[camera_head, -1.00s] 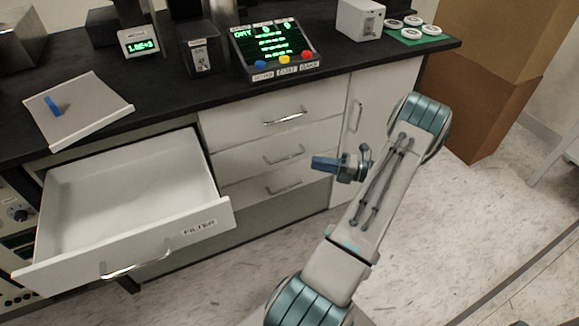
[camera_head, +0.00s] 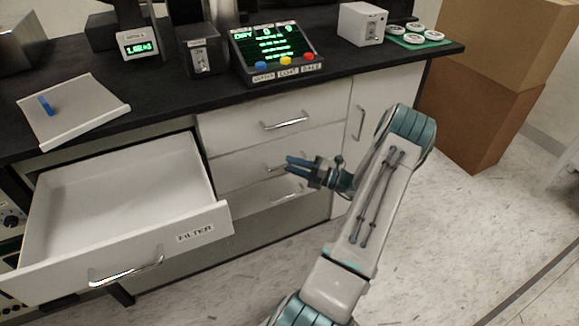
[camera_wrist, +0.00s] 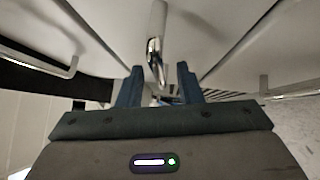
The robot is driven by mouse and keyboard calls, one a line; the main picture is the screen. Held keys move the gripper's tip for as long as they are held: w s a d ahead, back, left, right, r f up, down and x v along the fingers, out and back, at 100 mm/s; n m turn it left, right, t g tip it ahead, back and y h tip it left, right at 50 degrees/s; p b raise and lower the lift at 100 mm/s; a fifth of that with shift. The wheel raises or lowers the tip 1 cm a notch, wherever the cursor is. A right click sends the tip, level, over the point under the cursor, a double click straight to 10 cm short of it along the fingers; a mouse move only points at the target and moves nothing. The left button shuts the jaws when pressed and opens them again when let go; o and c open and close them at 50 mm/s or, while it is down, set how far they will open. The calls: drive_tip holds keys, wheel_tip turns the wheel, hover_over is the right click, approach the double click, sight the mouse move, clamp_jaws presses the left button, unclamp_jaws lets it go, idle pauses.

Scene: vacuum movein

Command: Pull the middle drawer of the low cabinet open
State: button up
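The low cabinet has a stack of three white drawers at the centre of the head view. The middle drawer (camera_head: 238,169) is closed, and its metal handle (camera_head: 276,168) is partly hidden behind my fingers. My gripper (camera_head: 290,165) is in front of this drawer, with its blue fingers pointing at the handle. In the wrist view my gripper (camera_wrist: 158,85) is open, with a finger on each side of a shiny handle (camera_wrist: 156,45) that runs out just ahead of and between the fingertips. I cannot tell whether anything touches.
A drawer labelled FILTER (camera_head: 195,232) stands open at the left. The top drawer (camera_head: 230,125) and bottom drawer (camera_head: 243,207) are closed. A cupboard door (camera_head: 375,90) is at the right. Cardboard boxes (camera_head: 478,125) stand beyond it. The floor at right is clear.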

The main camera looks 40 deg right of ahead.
drive_tip(key=shift+x, duration=0.8)
clamp_jaws()
